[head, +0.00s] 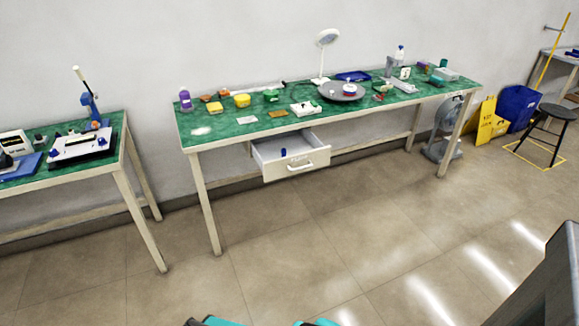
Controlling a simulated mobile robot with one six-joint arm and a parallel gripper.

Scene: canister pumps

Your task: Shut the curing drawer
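The curing drawer (291,163) is a white drawer under the long green-topped table (225,131), left of the table's middle. It stands pulled out toward me, with its inside showing. Its front panel (297,165) has dark lettering, too small to read surely, and a pale bar handle (299,167). A small dark blue object (283,153) is inside the drawer. Nothing touches the handle. My gripper cannot be made out; only teal and dark parts of my own body show at the bottom edge.
Tools, jars and a round grey tray (343,91) stand on the table above. A second table (122,150) is at the left. A fan (444,130), a yellow sign (489,122) and a black stool (547,132) stand right. The floor before the drawer is clear.

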